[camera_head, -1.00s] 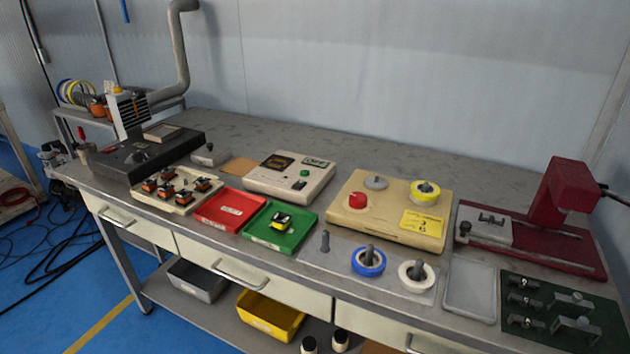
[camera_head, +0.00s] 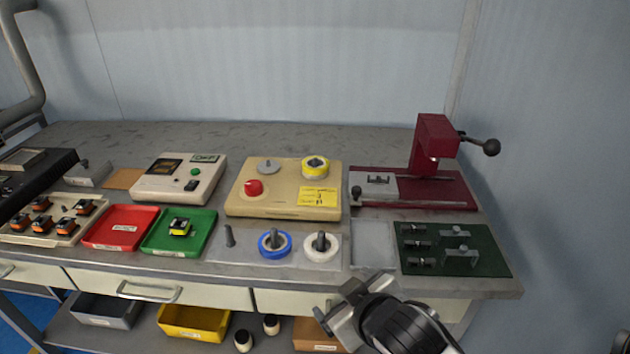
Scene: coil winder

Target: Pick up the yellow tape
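The yellow tape (camera_head: 315,167) is a roll sitting on a spindle at the back right of the beige winder box (camera_head: 285,201). A yellow label (camera_head: 318,196) is on the box in front of it. My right gripper (camera_head: 335,312) is in front of the bench's front edge, below the table top, well apart from the tape. Its fingers show only partly, and I cannot tell whether it is open or shut. My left gripper is not in view.
A blue roll (camera_head: 274,243) and a white roll (camera_head: 321,246) stand on pegs on a grey plate before the box. A red press (camera_head: 436,150) stands right, behind a green fixture board (camera_head: 450,240). Red (camera_head: 120,228) and green (camera_head: 150,243) trays lie left.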

